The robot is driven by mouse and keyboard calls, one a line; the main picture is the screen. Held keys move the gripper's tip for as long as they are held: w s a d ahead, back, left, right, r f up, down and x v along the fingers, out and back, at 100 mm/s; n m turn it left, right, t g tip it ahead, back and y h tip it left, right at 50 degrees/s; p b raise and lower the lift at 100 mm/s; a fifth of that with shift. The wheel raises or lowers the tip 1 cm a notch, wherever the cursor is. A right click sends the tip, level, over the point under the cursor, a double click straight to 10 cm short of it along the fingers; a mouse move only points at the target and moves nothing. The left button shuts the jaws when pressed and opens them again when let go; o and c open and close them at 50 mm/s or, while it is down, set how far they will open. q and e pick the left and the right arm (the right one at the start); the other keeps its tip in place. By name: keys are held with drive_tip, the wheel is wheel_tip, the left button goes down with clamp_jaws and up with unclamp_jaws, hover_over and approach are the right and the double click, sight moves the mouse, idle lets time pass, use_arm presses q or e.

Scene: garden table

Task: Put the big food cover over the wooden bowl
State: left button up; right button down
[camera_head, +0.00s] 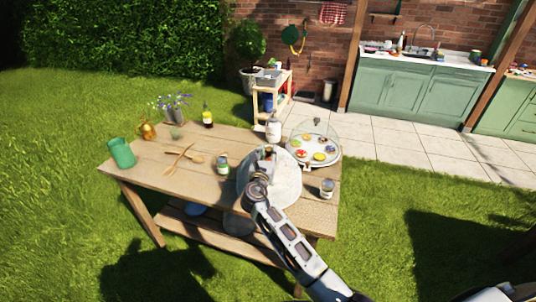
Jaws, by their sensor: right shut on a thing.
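The big food cover (286,186) is a pale, round, see-through dome at the front right of the wooden table (185,178). My right gripper (266,155) is over its far side and shut on it, near a small brown part that looks like its knob. My right arm comes in from the bottom right and hides part of the cover. I cannot make out the wooden bowl; it may be hidden under the cover or my arm. I cannot tell whether the cover rests on anything. My left gripper is not in view.
Behind the cover, a clear dome stands over a plate (316,159) of colourful treats. A white bottle (273,128), a dark jar (221,165) and a small can (327,188) stand close around. Wooden utensils (182,157) and a green pitcher (122,153) are at left.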

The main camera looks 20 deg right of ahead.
drive_tip(key=shift+s+f+b, duration=0.25)
drive_tip(key=shift+f+b, duration=0.05)
drive_tip(key=shift+f, duration=1)
idle(0.4)
drive_tip(key=c, duration=1.1)
unclamp_jaws()
drive_tip(key=shift+a, duration=0.1)
drive_tip(key=shift+o, duration=0.2)
drive_tip(key=shift+s, duration=0.2)
drive_tip(key=shift+s+a, duration=0.3)
drive_tip(key=shift+s, duration=0.15)
drive_tip(key=r+v, duration=0.1)
drive_tip(key=v, duration=0.9)
drive_tip(key=shift+s+a, duration=0.25)
drive_tip(key=shift+a, duration=0.1)
drive_tip(key=shift+r, duration=0.4)
